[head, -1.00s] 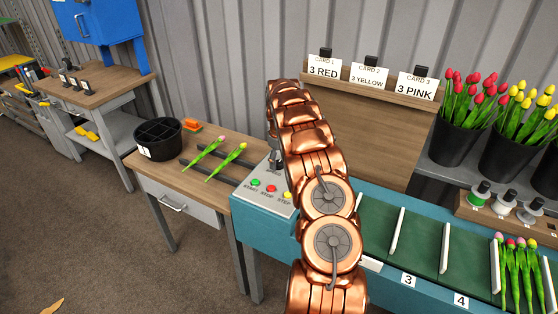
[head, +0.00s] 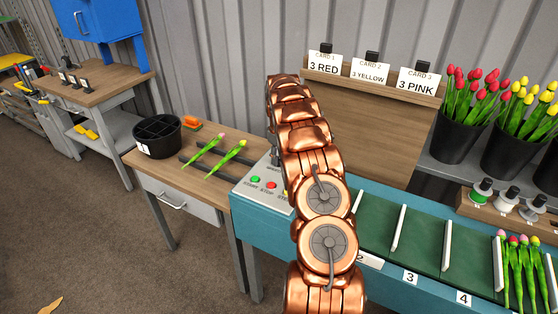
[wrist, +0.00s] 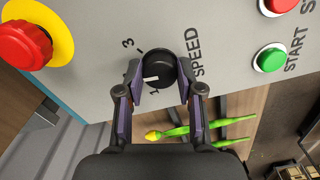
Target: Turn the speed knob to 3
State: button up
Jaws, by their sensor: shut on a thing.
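The speed knob (wrist: 158,70) is round and black with a white pointer mark, on a light grey panel (wrist: 222,52) in the wrist view. Its pointer faces left in that picture, between the printed 3 at upper left and the 1 below. My gripper (wrist: 161,76) is shut on the knob, one finger on each side. In the head view my copper arm covers the knob and most of the gripper.
A red button on a yellow base (wrist: 28,45), a green START button (wrist: 271,59) and another red button (wrist: 278,4) sit near the knob. The teal conveyor (head: 262,225) lies beside a wooden table (head: 165,177) with two tulips (head: 228,158).

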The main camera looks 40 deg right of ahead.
jog(key=m+b, duration=0.2)
jog(key=b, duration=0.1)
jog(key=shift+a+f+m, duration=0.1)
jog(key=shift+f+m, duration=0.2)
jog(key=m+b, duration=0.3)
jog(key=shift+r, duration=0.1)
jog(key=m+b, duration=0.2)
jog(key=m, duration=0.3)
jog(key=shift+r, duration=0.15)
jog(key=shift+b, duration=0.3)
jog(key=o, duration=1.2)
jog(key=shift+c, duration=0.2)
jog(key=shift+r, duration=0.1)
jog(key=shift+r, duration=3.7)
